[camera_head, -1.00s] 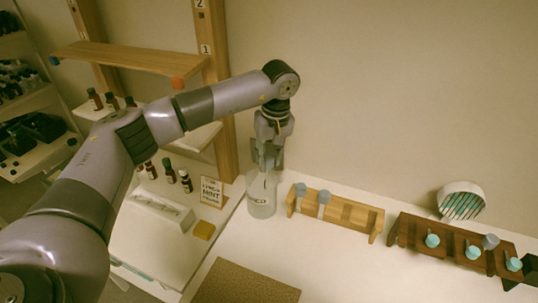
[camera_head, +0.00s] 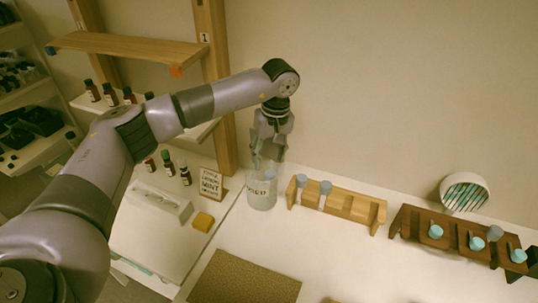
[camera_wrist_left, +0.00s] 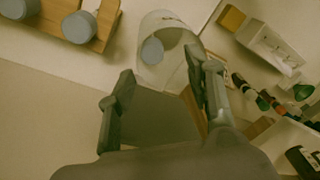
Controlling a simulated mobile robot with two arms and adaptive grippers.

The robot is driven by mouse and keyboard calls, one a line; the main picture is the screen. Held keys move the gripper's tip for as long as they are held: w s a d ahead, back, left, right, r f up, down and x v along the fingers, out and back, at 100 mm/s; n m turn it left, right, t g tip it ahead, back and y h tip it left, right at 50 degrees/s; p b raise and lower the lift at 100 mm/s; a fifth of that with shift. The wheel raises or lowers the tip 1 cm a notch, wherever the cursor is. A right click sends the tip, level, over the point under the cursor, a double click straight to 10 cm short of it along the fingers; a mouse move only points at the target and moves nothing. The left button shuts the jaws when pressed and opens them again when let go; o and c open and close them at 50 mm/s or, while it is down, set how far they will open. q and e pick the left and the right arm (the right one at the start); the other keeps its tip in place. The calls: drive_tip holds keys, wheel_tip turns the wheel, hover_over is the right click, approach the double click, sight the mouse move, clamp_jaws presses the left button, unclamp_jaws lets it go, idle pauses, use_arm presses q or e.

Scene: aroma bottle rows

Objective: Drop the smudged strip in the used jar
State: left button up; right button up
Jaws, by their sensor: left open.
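The used jar (camera_head: 259,201) is clear glass with dark lettering and stands near the wall, left of the light wooden rack. A strip with a round grey-blue head (camera_head: 269,175) is in it, its head near the rim. I cannot make out a smudge. The wrist view shows the jar (camera_wrist_left: 179,72) and the grey-blue head (camera_wrist_left: 152,51) just beyond my fingertips. My left gripper (camera_head: 267,160) is open just above the jar, its fingers apart with nothing between them in the wrist view (camera_wrist_left: 166,80). My right gripper is out of view.
The light wooden rack (camera_head: 355,207) holds two grey-blue-headed pieces. A dark rack (camera_head: 455,238) holds teal and grey-blue ones, with a round white holder (camera_head: 484,186) behind. A brown mat (camera_head: 245,279), yellow block (camera_head: 203,222), MINT sign (camera_head: 211,184) and small bottles lie left and front.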

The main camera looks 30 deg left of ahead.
use_arm(q)
wheel_tip(320, 180, up, 12)
drive_tip(key=d, duration=0.1)
drive_tip(key=shift+d, duration=0.15)
idle(0.5)
idle(0.4)
